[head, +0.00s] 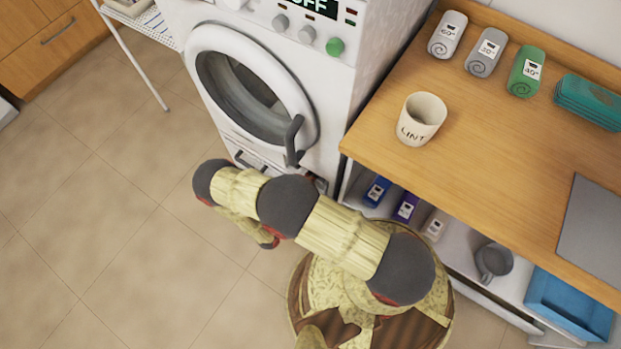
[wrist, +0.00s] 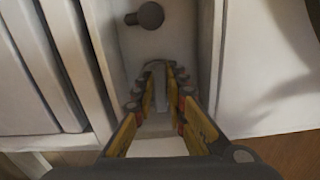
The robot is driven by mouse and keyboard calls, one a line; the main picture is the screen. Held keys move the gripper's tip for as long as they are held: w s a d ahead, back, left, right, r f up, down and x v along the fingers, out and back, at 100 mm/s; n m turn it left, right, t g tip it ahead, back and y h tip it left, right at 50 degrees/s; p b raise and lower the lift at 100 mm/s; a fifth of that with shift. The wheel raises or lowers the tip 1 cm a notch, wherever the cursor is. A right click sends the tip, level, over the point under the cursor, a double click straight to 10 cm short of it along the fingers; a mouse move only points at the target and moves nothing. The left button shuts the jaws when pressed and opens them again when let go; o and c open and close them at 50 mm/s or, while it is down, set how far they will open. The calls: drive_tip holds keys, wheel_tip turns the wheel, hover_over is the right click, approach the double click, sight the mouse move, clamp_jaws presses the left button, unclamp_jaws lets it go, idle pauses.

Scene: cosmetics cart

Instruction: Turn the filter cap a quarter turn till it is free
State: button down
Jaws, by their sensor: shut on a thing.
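In the wrist view my gripper (wrist: 160,75) is shut on a pale upright ridge between its fingertips, which I take to be the filter cap (wrist: 157,68). The fingers stand on either side of the ridge, inside a narrow pale recess. Most of the cap is hidden by the fingers, so its turn angle is hard to tell. In the head view my arm reaches to the lower front of the white washing machine (head: 345,70). My gripper and the cap are hidden there behind the arm.
A dark round knob (wrist: 150,15) sits in the recess beyond my fingertips. The round door (head: 210,38) is above my arm, with a dark handle (head: 293,140). A wooden counter (head: 480,150) bears a LINT cup (head: 421,119). Open tiled floor (head: 120,240) lies left.

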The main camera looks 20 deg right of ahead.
drive_tip(key=shift+w, duration=0.1)
drive_tip(key=c, duration=1.9)
unclamp_jaws()
drive_tip(key=shift+o, duration=0.5)
drive_tip(key=v, duration=1.2)
drive_tip(key=shift+a, duration=0.1)
